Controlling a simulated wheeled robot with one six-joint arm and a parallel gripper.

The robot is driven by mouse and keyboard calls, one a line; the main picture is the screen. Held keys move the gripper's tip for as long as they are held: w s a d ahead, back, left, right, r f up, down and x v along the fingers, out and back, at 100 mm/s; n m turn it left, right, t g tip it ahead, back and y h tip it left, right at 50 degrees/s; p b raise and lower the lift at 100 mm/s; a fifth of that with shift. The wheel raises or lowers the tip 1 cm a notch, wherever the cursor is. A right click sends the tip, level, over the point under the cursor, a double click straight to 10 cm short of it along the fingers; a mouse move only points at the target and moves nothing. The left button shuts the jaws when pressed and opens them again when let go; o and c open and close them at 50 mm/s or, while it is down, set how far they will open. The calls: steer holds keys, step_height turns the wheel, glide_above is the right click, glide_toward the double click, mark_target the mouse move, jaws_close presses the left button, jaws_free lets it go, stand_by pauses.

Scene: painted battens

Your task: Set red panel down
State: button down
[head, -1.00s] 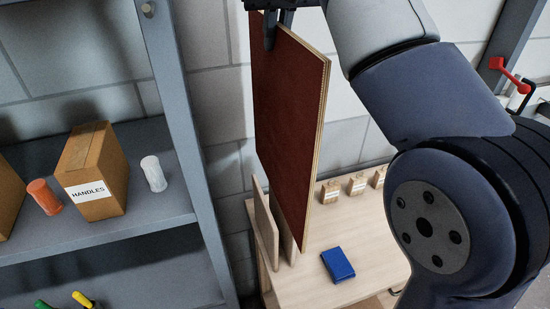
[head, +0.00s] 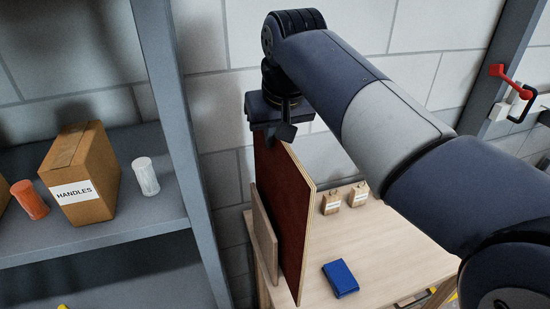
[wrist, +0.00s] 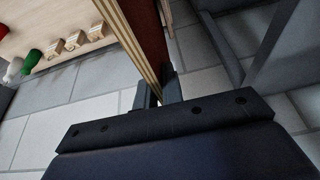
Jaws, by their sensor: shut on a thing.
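The red panel (head: 283,213) stands upright in the head view, its pale layered edge facing right. My gripper (head: 277,134) is above it, shut on its top edge. In the wrist view the panel (wrist: 152,38) runs up from between the two fingers (wrist: 161,94). The panel's lower part is beside a low pale wooden upright (head: 264,238) on the left end of the wooden table (head: 385,248). I cannot tell whether its bottom edge touches the table.
A blue block (head: 341,278) lies on the table to the right of the panel. Small labelled boxes (head: 331,198) stand at the back. A grey shelf (head: 120,228) on the left holds a carton marked HANDLES (head: 82,178) and cylinders. The middle of the tabletop is clear.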

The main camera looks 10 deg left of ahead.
mark_target(275, 155)
steer(key=shift+f, duration=2.5)
steer(key=shift+f, duration=0.2)
steer(key=c, duration=1.5)
jaws_free()
steer(key=shift+c, duration=0.2)
steer(key=shift+s+r, duration=0.1)
steer(key=shift+r, duration=0.45)
steer(key=v, duration=1.1)
steer(key=shift+r, duration=0.1)
